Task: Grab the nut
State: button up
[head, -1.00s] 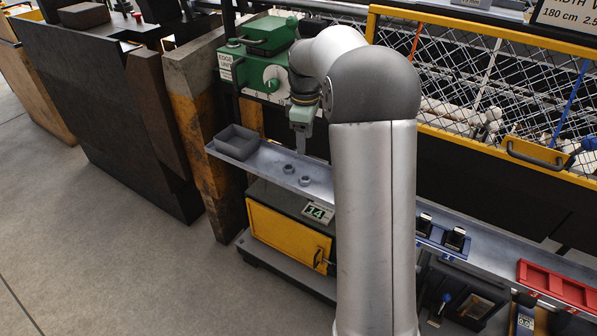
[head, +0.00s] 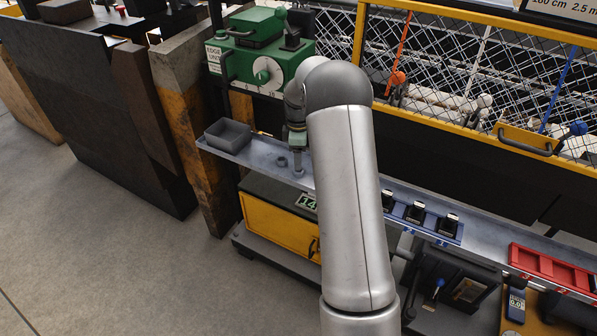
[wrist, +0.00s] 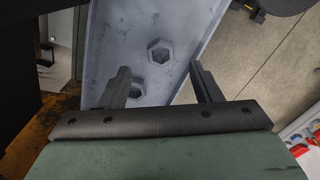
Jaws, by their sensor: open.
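Two small grey hex nuts lie on the pale metal shelf (head: 258,150). One nut (head: 282,161) shows clear in the head view, just left of my gripper (head: 298,168); the fingers there cover most of the spot beside it. In the wrist view one nut (wrist: 160,52) lies flat past the fingertips, in line with the gap of my gripper (wrist: 161,70). The other nut (wrist: 135,91) lies beside the left finger and is partly hidden by it. My gripper is open, pointing down, with nothing held. I cannot tell the exact height of the fingertips over the shelf.
A grey open bin (head: 228,135) stands at the shelf's left end. The green edge unit (head: 262,62) stands behind the shelf. A blue rack (head: 421,222) with black pieces and a red tray (head: 553,270) lie to the right. A yellow cabinet (head: 279,225) is below.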

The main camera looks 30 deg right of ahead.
notch_tip(320, 180, down, 5)
jog(key=shift+a+f+p, duration=0.1)
jog(key=shift+f+p, duration=0.05)
jog(key=shift+p, duration=0.35)
jog(key=c, duration=1.1)
